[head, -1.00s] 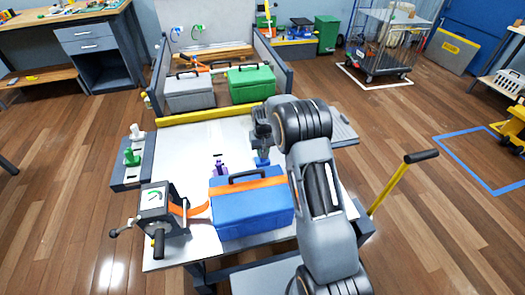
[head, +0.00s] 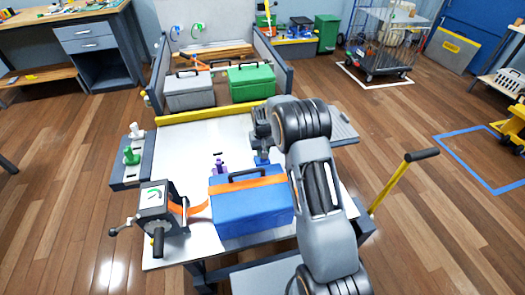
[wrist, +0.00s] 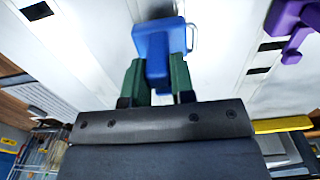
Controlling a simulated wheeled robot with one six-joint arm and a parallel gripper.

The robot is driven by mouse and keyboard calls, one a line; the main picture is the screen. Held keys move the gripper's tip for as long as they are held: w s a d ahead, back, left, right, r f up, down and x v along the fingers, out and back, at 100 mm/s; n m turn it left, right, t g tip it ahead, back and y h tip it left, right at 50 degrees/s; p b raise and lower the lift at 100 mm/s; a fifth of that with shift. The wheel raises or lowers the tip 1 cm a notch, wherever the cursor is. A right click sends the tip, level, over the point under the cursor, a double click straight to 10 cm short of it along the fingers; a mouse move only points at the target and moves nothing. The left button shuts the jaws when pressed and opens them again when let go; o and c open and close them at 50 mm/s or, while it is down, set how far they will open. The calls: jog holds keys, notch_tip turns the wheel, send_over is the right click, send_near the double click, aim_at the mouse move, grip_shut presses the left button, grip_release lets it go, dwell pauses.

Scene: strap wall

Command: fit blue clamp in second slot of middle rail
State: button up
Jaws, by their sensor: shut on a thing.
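The blue clamp (wrist: 158,45) is between the two green fingers of my gripper (wrist: 157,80) in the wrist view. My gripper is shut on it. In the head view, the blue clamp (head: 262,160) shows just below my gripper (head: 262,150), over the white deck behind the blue case. The clamp's lower end and its contact with any slot are hidden. Dark slots (wrist: 257,71) show in the white rail surface to the right of the clamp in the wrist view. Another slot (wrist: 36,11) shows at the upper left.
A purple clamp (head: 219,168) stands left of the blue clamp; it also shows in the wrist view (wrist: 290,22). A blue case (head: 250,210) with an orange strap stands in front. A ratchet unit (head: 155,205) is at left. Grey (head: 190,95) and green (head: 250,84) cases stand behind.

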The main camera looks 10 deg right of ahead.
jog(key=shift+f+b, duration=0.45)
jog(key=shift+f, duration=0.45)
jog(key=o, duration=1)
jog(key=shift+c, duration=0.2)
jog(key=shift+r, duration=0.1)
notch_tip(320, 180, up, 14)
jog(key=p, duration=0.2)
jog(key=s+r+t+p, duration=0.3)
jog(key=s+r+p, duration=1.3)
jog(key=s+r, duration=0.8)
jog(key=s, duration=0.4)
jog(key=shift+s+a+r+t, duration=0.15)
jog(key=shift+s+r+t, duration=0.15)
jog(key=shift+r, duration=0.05)
